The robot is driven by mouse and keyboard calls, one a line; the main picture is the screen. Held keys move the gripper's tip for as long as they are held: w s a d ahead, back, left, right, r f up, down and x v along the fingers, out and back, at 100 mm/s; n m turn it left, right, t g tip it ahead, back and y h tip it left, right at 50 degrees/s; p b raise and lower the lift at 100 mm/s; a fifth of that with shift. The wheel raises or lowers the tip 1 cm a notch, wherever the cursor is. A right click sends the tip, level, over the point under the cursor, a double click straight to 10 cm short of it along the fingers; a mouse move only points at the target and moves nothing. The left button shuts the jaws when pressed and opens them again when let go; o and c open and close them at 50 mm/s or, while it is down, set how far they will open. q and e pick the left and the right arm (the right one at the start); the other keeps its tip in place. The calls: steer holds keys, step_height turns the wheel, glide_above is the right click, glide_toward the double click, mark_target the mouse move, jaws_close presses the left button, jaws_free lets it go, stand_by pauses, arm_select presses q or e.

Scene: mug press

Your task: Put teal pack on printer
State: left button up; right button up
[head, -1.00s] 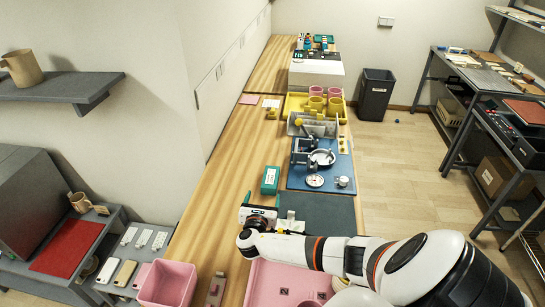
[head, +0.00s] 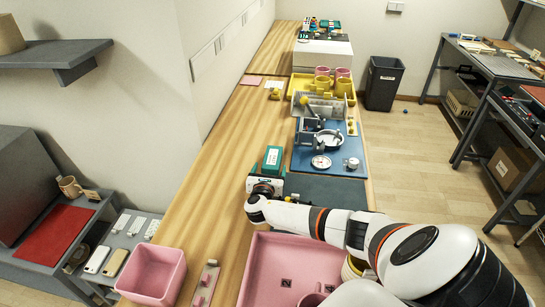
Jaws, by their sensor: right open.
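The teal pack (head: 273,157), a small upright box with a pale label, stands on the wooden counter left of the blue mat. My right gripper (head: 267,178) is open right at the near side of the pack. Its fingertips are hard to make out there, and I cannot tell whether they touch the pack or stand beside it. A white box-shaped machine with a dark top (head: 322,55), which looks like the printer, stands at the far end of the counter. My left gripper is not in view.
A blue mat (head: 343,169) with a press lies right of the pack. Beyond it are a grey bin and a yellow tray (head: 349,101) with pink and yellow mugs. A pink tray (head: 257,262) and pink bin (head: 152,272) are near. The counter left of the pack is clear.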

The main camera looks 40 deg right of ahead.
mark_target(272, 158)
steer(key=shift+w+d+f, duration=0.2)
steer(key=shift+w+d, duration=0.2)
steer(key=shift+d, duration=0.1)
steer(key=b+x, duration=0.4)
steer(key=b, duration=0.1)
steer(key=shift+w+d, duration=0.1)
steer(key=shift+w, duration=0.05)
steer(key=shift+w+d, duration=0.15)
steer(key=shift+d, duration=0.05)
steer(key=shift+d+r, duration=0.1)
steer(key=shift+r, duration=0.1)
steer(key=shift+c, duration=0.6)
